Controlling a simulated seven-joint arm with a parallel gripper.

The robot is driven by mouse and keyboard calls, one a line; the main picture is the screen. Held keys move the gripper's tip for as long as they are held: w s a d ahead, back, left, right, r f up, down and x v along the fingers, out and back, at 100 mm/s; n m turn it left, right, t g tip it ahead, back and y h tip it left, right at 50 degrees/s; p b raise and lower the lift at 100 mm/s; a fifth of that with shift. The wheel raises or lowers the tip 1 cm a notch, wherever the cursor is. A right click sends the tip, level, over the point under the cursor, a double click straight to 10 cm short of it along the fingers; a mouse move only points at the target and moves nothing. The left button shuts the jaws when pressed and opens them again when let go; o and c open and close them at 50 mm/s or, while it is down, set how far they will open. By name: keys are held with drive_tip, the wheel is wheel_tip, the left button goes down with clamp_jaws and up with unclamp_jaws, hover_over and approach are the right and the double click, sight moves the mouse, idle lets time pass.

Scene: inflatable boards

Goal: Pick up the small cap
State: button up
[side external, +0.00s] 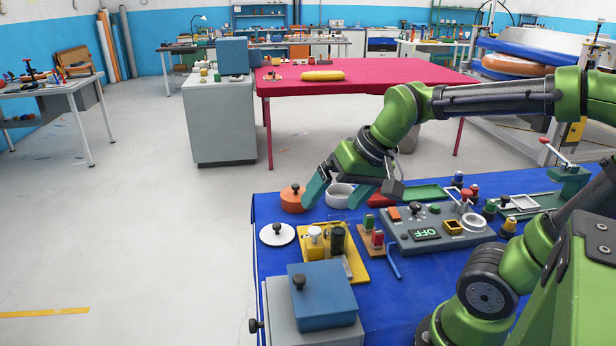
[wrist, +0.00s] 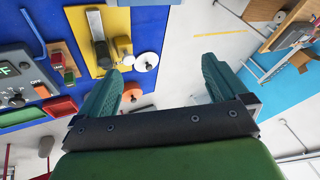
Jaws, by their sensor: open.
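Several pieces could be the small cap, and I cannot tell which is meant. An orange round lid (side external: 293,201) with a dark knob is at the blue table's far left edge. It shows partly hidden behind one finger in the wrist view (wrist: 131,93). A white disc (side external: 277,236) with a black knob lies nearer; it also shows in the wrist view (wrist: 147,62). A small pale-topped yellow piece (side external: 315,242) stands on the yellow board. My gripper (side external: 331,205) is open and empty, fingers pointing down, right of the orange lid. A white ring-shaped dish (side external: 340,190) shows between its fingers.
The yellow board (side external: 352,267) also bears a dark cylinder (side external: 337,237). A blue box (side external: 322,290) with a knob stands in front. A grey panel (side external: 430,233) with an OFF display is to the right. The blue table's (side external: 385,310) left edge borders open floor.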

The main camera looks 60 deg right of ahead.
drive_tip(key=shift+n+t+y, duration=0.3)
drive_tip(key=shift+n+t, duration=0.2)
drive_tip(key=shift+n, duration=0.2)
drive_tip(key=s+a, duration=0.2)
drive_tip(key=s, duration=0.1)
drive_tip(key=shift+s+a, duration=0.15)
drive_tip(key=shift+a, duration=0.15)
drive_tip(key=shift+s+a+r, duration=0.15)
drive_tip(key=shift+s+a, duration=0.05)
drive_tip(key=shift+s, duration=0.05)
drive_tip(key=shift+c, duration=0.8)
drive_tip(key=shift+a+r, duration=0.1)
drive_tip(key=shift+r, duration=0.1)
drive_tip(key=shift+c, duration=2.5)
